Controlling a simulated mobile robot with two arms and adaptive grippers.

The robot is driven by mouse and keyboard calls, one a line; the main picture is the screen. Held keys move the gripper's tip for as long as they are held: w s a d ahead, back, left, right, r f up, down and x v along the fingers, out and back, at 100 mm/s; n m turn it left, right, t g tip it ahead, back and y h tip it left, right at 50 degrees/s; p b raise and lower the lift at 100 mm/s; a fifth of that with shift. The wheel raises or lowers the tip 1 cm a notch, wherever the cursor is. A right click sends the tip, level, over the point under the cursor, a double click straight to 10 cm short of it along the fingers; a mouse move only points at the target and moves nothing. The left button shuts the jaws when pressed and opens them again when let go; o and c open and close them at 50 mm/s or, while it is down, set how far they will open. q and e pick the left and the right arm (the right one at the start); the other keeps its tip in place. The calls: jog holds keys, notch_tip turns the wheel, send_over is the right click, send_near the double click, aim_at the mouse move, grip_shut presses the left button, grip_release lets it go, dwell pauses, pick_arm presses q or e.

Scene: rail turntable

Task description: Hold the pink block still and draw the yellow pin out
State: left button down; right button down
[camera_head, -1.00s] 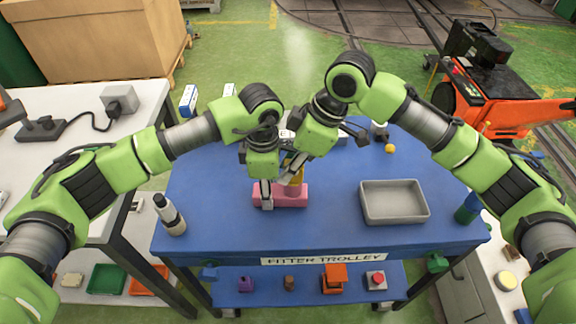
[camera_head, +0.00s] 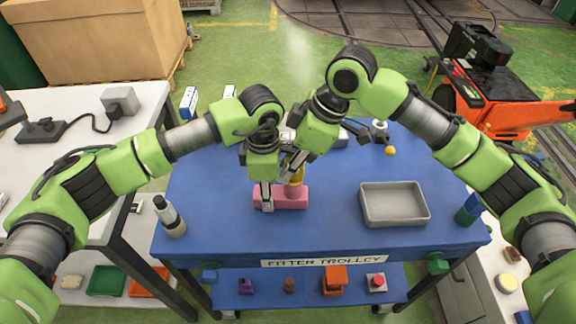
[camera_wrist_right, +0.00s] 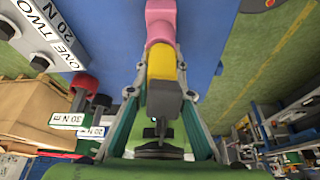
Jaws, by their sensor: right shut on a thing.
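The pink block (camera_head: 290,197) lies on the blue trolley top, near its middle. The yellow pin (camera_head: 297,178) stands at the block's top; in the right wrist view the yellow pin (camera_wrist_right: 163,62) meets a pink round part of the pink block (camera_wrist_right: 160,14). My right gripper (camera_head: 293,172) is shut on the pin from above, its fingers on either side of the pin's grey end in the wrist view. My left gripper (camera_head: 267,196) is at the block's left end, with one finger across its front face; its far finger is hidden, so its grip is unclear.
A grey tray (camera_head: 394,222) stands empty on the right of the trolley. A yellow ball (camera_head: 390,151) is at the back. The front middle is clear.

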jog(key=shift+s+d, duration=0.1)
jog(key=shift+a+r, duration=0.2)
jog(key=shift+r, duration=1.55)
jog(key=shift+a+r, duration=0.2)
jog(key=shift+r, duration=1.5)
jog(key=c, duration=1.7)
grip_release()
jog(key=shift+f, duration=0.25)
jog(key=shift+d+r, duration=0.1)
